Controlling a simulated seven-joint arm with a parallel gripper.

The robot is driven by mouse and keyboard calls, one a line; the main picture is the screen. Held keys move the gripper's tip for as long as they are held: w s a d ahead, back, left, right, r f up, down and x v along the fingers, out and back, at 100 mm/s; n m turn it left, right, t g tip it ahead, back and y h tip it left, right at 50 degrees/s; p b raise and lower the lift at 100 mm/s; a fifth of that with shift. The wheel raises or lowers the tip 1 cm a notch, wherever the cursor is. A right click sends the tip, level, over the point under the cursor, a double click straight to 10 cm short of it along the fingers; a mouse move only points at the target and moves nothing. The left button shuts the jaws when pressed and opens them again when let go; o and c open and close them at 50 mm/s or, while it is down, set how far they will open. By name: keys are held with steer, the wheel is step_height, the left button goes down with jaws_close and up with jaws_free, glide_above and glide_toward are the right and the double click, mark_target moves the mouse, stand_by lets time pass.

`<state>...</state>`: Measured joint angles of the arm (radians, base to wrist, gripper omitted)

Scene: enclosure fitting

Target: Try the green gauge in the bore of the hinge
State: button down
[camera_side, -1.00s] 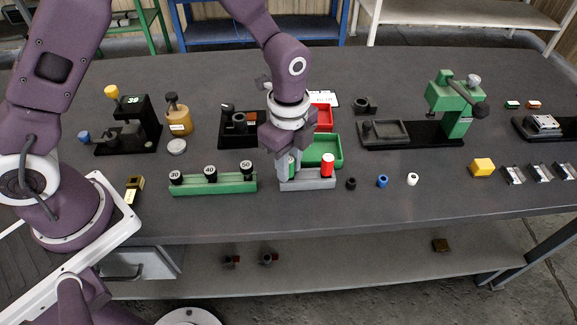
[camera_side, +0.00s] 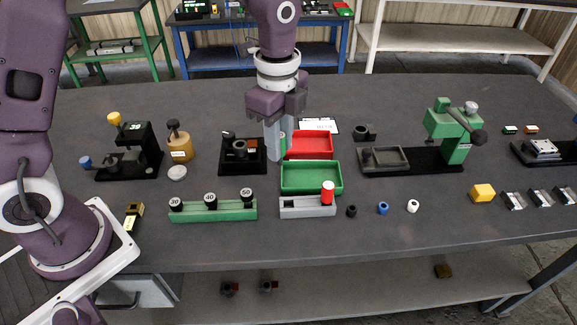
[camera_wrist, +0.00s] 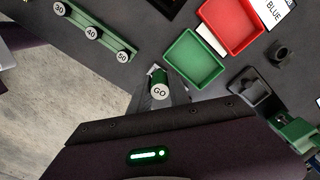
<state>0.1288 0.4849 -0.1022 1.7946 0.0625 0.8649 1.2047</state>
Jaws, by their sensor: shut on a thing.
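My gripper (camera_side: 275,148) is shut on the green gauge (camera_wrist: 160,91), whose end reads GO in the wrist view. A sliver of its green side shows beside the fingers in the side view. The gripper is above the table, just right of a black fixture (camera_side: 228,168). A dark part with a round opening (camera_side: 240,147) sits in that fixture and looks like the hinge; its bore is too small to judge. The grey gauge holder (camera_side: 295,210) stands in front, with a red-topped gauge (camera_side: 327,191) upright at its right end and an empty slot at its left.
A red tray (camera_side: 329,144) and a green tray (camera_side: 311,190) lie right of my gripper. A green rack (camera_side: 230,213) holds numbered black-knobbed pieces. Small coloured parts lie at the front right.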

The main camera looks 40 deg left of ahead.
steer(key=w+a+r+n, duration=0.1)
steer(key=a+n, duration=0.3)
steer(key=a, duration=1)
steer(key=shift+w+a+r+n, duration=0.3)
steer(key=shift+w+r+n, duration=0.1)
steer(key=shift+w, duration=0.05)
steer(key=shift+f, duration=2.5)
steer(key=shift+f, duration=1.8)
step_height(320, 180, up, 8)
stand_by(1.3)
steer(key=shift+f, duration=0.1)
